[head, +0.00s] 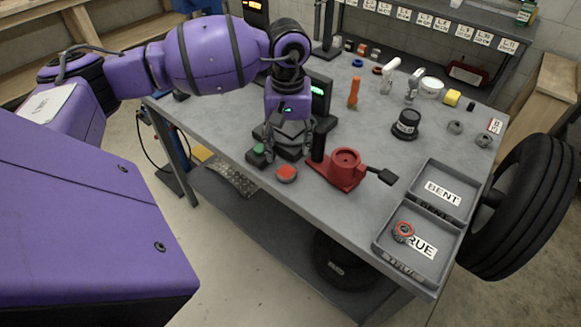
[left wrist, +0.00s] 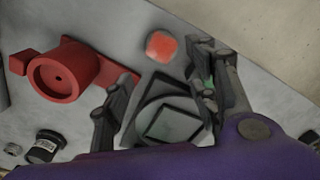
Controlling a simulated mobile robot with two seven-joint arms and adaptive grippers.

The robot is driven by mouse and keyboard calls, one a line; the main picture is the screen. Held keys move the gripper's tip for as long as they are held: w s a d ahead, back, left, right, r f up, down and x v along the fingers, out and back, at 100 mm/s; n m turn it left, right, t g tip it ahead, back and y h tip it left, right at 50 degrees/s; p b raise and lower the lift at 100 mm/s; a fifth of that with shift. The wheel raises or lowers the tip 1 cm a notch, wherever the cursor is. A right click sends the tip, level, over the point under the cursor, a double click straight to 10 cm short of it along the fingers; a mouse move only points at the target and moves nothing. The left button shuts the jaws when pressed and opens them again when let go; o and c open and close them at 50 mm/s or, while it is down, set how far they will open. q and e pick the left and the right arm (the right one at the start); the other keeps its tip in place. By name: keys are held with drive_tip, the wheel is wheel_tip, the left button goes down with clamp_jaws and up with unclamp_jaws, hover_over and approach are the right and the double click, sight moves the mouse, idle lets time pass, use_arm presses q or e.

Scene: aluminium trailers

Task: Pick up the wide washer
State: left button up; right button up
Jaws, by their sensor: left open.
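I cannot tell for certain which thing is the wide washer. Two grey ring-shaped parts, a left one (head: 455,127) and a right one (head: 484,141), lie at the right end of the bench in the head view, well away from my left gripper. My left gripper (head: 286,152) points down over the front of the bench, left of the red fixture (head: 345,168). In the left wrist view its fingers (left wrist: 160,68) are spread, with a grey device with a round plate (left wrist: 170,122) below and nothing gripped. My right gripper is not in view.
A red disc (head: 286,173) sits by the bench's front edge near my gripper. Trays labelled BENT (head: 470,172) and TRUE (head: 380,243) stand at the right; a red ring part (head: 403,232) lies in the latter.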

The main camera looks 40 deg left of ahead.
sight(288, 171)
use_arm(q)
drive_tip(key=f, duration=0.2)
drive_tip(key=f+p, duration=0.1)
drive_tip(key=f, duration=0.1)
drive_tip(key=s+f, duration=0.1)
drive_tip(key=f, duration=0.2)
drive_tip(key=shift+d, duration=0.3)
drive_tip(key=shift+c, duration=0.5)
drive_tip(key=c, duration=1.1)
drive_tip(key=shift+o, duration=0.2)
